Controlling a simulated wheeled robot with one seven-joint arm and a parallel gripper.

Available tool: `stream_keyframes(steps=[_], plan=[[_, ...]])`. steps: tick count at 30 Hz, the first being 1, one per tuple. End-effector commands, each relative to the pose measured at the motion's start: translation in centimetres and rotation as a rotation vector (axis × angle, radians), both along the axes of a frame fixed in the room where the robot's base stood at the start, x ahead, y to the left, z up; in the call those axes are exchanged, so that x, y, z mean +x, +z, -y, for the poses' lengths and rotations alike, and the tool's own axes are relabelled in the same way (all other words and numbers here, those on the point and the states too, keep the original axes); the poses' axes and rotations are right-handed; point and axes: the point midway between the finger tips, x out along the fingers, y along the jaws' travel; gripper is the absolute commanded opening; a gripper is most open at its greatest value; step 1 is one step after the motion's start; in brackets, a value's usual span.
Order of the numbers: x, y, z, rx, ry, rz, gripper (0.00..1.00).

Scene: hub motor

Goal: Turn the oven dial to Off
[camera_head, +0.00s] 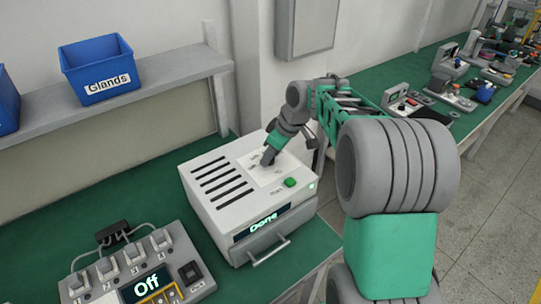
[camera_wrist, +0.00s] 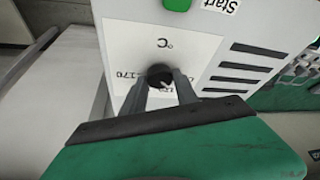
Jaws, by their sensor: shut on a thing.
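The white oven (camera_head: 215,205) stands on the green bench, with dark vent slots on its top and a display reading "Done" on its front. My gripper (camera_head: 267,157) is over the oven's top panel, at the dial. In the wrist view my gripper (camera_wrist: 161,90) has its two fingers on either side of the black dial (camera_wrist: 160,73), shut on it. The white dial plate (camera_wrist: 190,45) shows "°C" and "170"; other markings are partly hidden by the fingers. I cannot clearly read where the dial points.
A green Start button (camera_head: 290,182) sits near the dial on the oven. A grey control box (camera_head: 185,270) with an "Off" display stands at lower left. A blue "Glands" bin (camera_head: 98,68) is on the shelf. A grey wall box (camera_head: 306,28) hangs behind my arm.

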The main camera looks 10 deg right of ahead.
Motion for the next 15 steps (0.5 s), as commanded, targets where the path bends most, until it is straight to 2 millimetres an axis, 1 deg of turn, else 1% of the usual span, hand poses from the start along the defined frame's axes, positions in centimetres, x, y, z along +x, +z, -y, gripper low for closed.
stream_keyframes(steps=[9,15], plan=[[0.21,0.05,0.18,0.000,0.247,0.000,0.00],[0.28,0.06,0.22,0.000,0.344,0.000,0.00]])
